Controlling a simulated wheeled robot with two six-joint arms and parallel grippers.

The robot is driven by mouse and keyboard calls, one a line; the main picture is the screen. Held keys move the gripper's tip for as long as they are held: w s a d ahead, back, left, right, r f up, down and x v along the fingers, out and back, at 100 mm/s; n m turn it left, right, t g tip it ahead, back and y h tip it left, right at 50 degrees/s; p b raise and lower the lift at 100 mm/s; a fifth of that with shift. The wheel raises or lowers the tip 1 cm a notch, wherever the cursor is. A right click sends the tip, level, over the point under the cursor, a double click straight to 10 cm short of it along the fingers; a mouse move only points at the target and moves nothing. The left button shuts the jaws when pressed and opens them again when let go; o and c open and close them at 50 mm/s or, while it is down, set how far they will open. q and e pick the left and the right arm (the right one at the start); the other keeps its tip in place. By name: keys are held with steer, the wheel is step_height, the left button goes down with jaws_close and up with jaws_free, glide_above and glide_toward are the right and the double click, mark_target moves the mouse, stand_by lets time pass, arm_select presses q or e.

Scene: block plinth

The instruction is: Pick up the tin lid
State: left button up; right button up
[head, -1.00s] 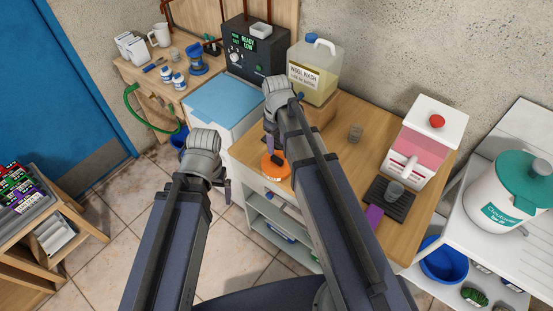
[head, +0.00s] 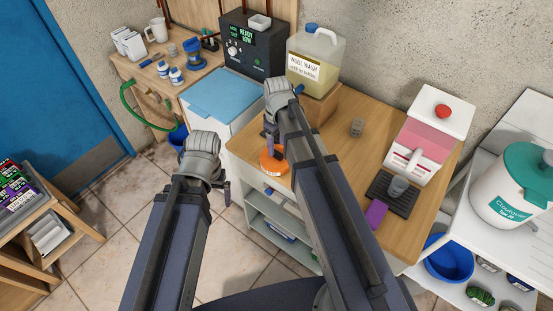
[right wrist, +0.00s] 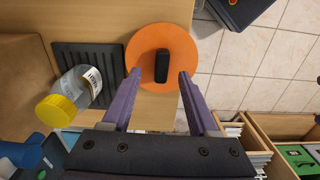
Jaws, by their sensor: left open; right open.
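The tin lid is an orange disc (right wrist: 148,42) with a black knob (right wrist: 162,66). It lies on the wooden top and also shows in the head view (head: 270,165), partly covered by my right arm. My right gripper (right wrist: 159,75) is open and empty above the lid. In the right wrist view its two purple fingers appear on either side of the knob, with gaps on both sides; the height left above it is hard to tell. My left gripper (head: 226,190) is open and empty, out over the floor left of the wooden top.
A bottle with a yellow cap (right wrist: 62,107) is at a black ribbed mat (right wrist: 105,57) left of the lid. The lid is near the counter edge, with tiled floor (right wrist: 245,65) beyond. A jug (head: 314,62) and a pink-and-white carton-shaped container (head: 428,138) stand farther off.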

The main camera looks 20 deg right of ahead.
mark_target(277, 152)
step_height(277, 152, down, 4)
steer(key=shift+s+a+r+b, duration=0.1)
steer(key=shift+r+b, duration=0.1)
steer(key=shift+b, duration=1.05)
steer(key=shift+r, duration=0.1)
jaws_close()
